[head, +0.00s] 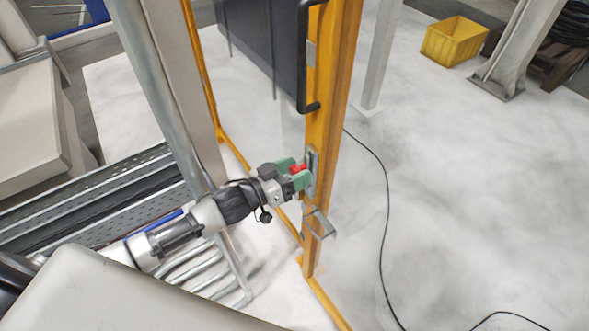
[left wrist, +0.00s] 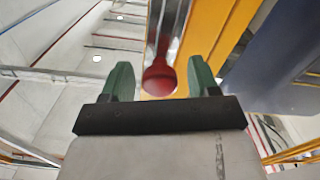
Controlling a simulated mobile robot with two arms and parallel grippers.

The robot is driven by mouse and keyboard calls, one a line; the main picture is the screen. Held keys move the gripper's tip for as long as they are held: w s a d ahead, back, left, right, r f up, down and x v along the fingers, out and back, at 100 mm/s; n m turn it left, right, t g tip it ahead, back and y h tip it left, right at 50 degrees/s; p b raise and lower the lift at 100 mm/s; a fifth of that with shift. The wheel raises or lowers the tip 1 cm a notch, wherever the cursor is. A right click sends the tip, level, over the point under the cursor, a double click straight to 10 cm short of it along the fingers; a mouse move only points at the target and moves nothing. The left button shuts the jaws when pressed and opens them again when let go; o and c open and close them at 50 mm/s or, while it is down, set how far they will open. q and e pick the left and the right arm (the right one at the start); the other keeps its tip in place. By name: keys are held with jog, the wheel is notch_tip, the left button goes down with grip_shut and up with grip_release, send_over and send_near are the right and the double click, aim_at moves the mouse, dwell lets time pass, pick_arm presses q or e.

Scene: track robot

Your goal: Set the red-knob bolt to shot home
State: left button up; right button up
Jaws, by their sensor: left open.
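The red knob (head: 298,169) of the bolt is on the orange door frame post, in the middle of the head view. The bolt's grey metal plate (head: 312,165) shows behind it on the post. My left gripper (head: 297,174) has green fingers and is at the knob. In the left wrist view the red knob (left wrist: 159,78) sits between the two open green fingers (left wrist: 160,80), with gaps on both sides. The bolt's metal body (left wrist: 167,30) runs up beyond it. Whether the bolt is shot cannot be told. My right gripper is not in view.
The orange post (head: 335,90) carries a black handle (head: 302,60) above the bolt and a metal bracket (head: 320,223) below it. A grey column (head: 170,80) stands left of my arm. A black cable (head: 385,220) crosses the floor. A yellow crate (head: 454,41) stands far right.

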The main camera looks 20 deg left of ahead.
pick_arm(q)
grip_shut()
notch_tip(320, 180, down, 5)
jog(key=b, duration=0.3)
jog(key=shift+s+f, duration=0.1)
jog(key=shift+f, duration=0.1)
jog(key=shift+c, duration=1.9)
grip_release()
jog(key=o, duration=0.4)
